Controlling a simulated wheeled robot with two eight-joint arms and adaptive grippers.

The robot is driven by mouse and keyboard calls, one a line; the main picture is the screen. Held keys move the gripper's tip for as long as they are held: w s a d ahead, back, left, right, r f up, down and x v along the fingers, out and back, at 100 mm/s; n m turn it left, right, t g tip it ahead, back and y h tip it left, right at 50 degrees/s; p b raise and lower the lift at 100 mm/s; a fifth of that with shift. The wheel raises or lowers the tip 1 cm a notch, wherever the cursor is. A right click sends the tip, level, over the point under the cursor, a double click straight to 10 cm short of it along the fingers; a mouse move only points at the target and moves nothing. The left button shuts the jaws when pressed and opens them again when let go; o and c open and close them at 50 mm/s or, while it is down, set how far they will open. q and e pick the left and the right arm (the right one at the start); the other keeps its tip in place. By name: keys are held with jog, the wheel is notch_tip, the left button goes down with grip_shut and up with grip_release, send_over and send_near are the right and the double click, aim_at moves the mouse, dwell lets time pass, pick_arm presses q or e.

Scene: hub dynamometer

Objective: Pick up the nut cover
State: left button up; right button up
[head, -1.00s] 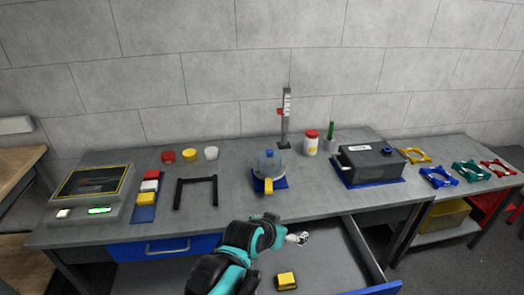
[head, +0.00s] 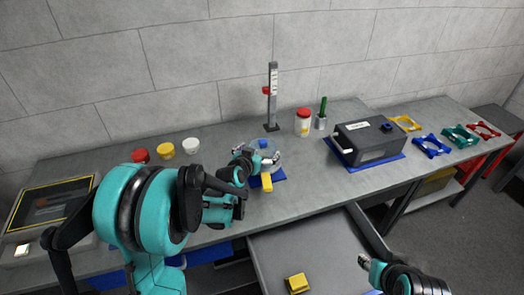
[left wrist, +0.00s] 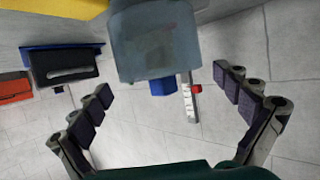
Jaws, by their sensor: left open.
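The nut cover looks to be the clear bluish dome (head: 272,161) with a blue knob (head: 263,144) on the bench. It sits on a blue base (head: 280,176) with a yellow block (head: 267,183) at its front. My left gripper (head: 256,157) is at the dome and partly hides it. In the left wrist view the dome (left wrist: 155,42) and its knob (left wrist: 163,87) lie between the two spread fingers (left wrist: 167,88); contact is not visible. My right gripper (head: 367,262) is low at the right, away from the dome; its jaws are too small to judge.
A gauge stand (head: 272,97), a red-capped jar (head: 303,122) and a green-handled tool in a cup (head: 321,114) stand behind and right. A dark box (head: 368,143) is farther right. An open drawer (head: 290,250) holds a yellow block (head: 297,284).

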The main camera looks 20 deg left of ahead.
aim_at(261, 149)
pick_arm(q)
jog(key=b+x, duration=0.1)
jog(key=x, duration=0.3)
jog(key=shift+w+f+b, duration=0.2)
jog(key=shift+b, duration=0.15)
jog(key=shift+s+r, duration=0.1)
jog(key=c, duration=1)
jog(key=shift+o, duration=0.2)
